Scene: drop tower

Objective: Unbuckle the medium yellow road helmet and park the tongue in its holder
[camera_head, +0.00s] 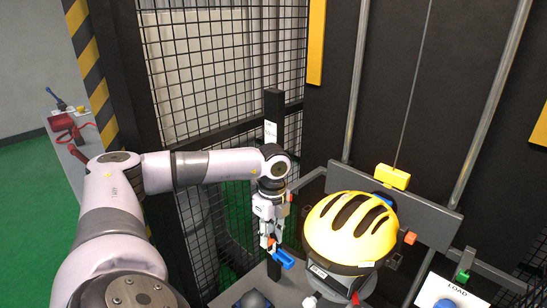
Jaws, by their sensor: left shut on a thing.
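The yellow helmet (350,228) with black vents sits on a grey stand right of centre, in front of a grey crossbar. My left gripper (274,250) points down just left of the helmet, apart from its shell. It is shut on a small blue piece (285,261) at its fingertips; I cannot tell whether this is the buckle tongue. A small orange-red part shows beside the fingers. The strap and the buckle are too small or hidden to make out. My right gripper is not in view.
A black post (273,115) with a white label stands behind my left gripper. A yellow block (393,177) hangs on a cable behind the helmet, between metal rails. A LOAD panel (450,296) stands at lower right. Wire mesh (215,70) closes the back left.

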